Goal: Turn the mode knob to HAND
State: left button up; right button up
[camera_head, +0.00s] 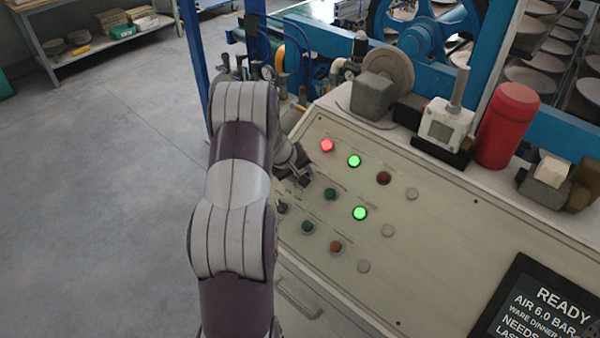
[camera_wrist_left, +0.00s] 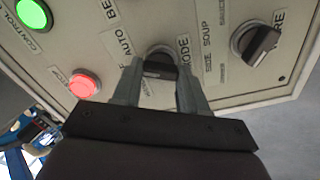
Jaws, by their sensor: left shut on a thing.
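The mode knob (camera_wrist_left: 160,68) is a dark rotary handle on a light round base, beside the partly covered "MODE" lettering. My left gripper (camera_wrist_left: 158,76) is shut on this knob, with one grey finger on each side. The "AUTO" label (camera_wrist_left: 124,42) is readable to the left of the knob; another label below it is partly hidden by a finger. I cannot tell which setting the knob points to. In the head view my left gripper (camera_head: 302,178) is at the left part of the control panel (camera_head: 440,238), and the knob is hidden there.
A lit red button (camera_wrist_left: 84,84) and lit green button (camera_wrist_left: 34,14) are to the left.

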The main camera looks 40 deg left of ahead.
pick_arm(q)
jog(key=n, duration=0.3)
jog(key=shift+a+r, duration=0.1)
jog(key=n, duration=0.3)
jog(key=shift+n+p, duration=0.3)
jog(key=n+p, duration=0.1)
jog(key=n, duration=0.2)
jog(key=shift+r, duration=0.1)
jog(key=n+p, duration=0.1)
jog(key=n, duration=0.3)
jog(key=shift+n, duration=0.3)
jog(key=o, duration=1.1)
jog(key=shift+c, duration=0.2)
jog(key=shift+s, duration=0.15)
